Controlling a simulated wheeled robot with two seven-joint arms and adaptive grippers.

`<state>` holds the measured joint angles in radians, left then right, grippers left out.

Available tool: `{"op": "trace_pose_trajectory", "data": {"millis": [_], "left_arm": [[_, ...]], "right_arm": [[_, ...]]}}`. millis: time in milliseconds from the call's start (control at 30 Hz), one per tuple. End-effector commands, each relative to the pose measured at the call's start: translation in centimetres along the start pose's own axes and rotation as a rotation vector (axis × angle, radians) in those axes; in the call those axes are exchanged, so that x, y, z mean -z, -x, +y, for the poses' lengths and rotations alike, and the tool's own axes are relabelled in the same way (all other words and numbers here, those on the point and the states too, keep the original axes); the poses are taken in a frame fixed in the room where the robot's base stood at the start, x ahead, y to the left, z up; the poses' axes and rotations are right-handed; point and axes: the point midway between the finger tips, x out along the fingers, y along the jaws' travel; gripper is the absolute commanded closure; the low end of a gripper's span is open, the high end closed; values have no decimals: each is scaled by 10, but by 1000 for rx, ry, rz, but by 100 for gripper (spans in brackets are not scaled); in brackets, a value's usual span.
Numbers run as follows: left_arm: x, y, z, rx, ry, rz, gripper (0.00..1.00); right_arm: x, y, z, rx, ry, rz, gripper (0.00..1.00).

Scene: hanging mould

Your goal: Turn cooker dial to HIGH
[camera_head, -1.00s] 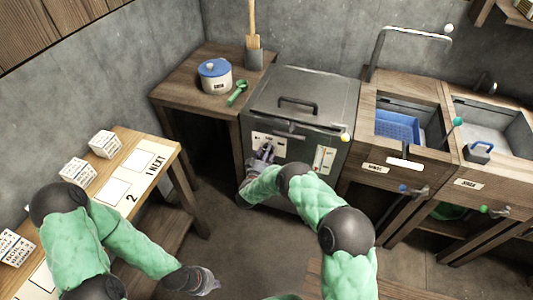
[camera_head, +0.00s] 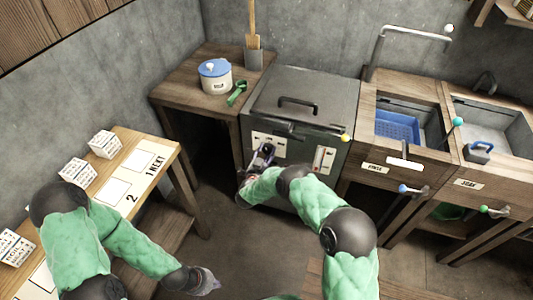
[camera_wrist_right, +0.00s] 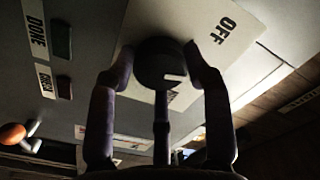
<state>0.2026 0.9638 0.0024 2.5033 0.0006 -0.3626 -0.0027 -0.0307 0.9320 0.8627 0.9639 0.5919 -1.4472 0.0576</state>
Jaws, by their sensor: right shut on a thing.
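The cooker (camera_head: 300,97) is a grey metal box with a black lid handle, seen in the head view. Its dial (camera_wrist_right: 160,62) is a dark round knob with a pale mark, in front of a white plate reading OFF (camera_wrist_right: 222,30) in the right wrist view. My right gripper (camera_wrist_right: 165,75) has its fingers around the dial, one on each side, shut on it. In the head view the right gripper (camera_head: 262,158) is at the cooker's front panel and hides the dial. My left gripper (camera_head: 203,281) is low over the floor, away from the cooker; its fingers are too small to judge.
A blue-lidded pot (camera_head: 215,77) and green scoop (camera_head: 237,93) stand on the left table. Sinks with a blue basket (camera_head: 398,127) are at right. A card table (camera_head: 140,185) is at left.

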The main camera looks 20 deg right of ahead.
Motion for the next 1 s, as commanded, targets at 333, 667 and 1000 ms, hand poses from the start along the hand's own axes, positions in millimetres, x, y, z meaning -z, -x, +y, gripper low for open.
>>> {"op": "trace_pose_trajectory", "data": {"millis": [333, 667, 1000], "left_arm": [[0, 0, 0, 0, 0, 0, 100], [0, 0, 0, 0, 0, 0, 100], [0, 0, 0, 0, 0, 0, 100]], "right_arm": [[-6, 4, 2, -3, -322, -16, 82], [-6, 4, 1, -4, -635, -18, 82], [-5, 4, -1, -4, -949, -18, 82]]}}
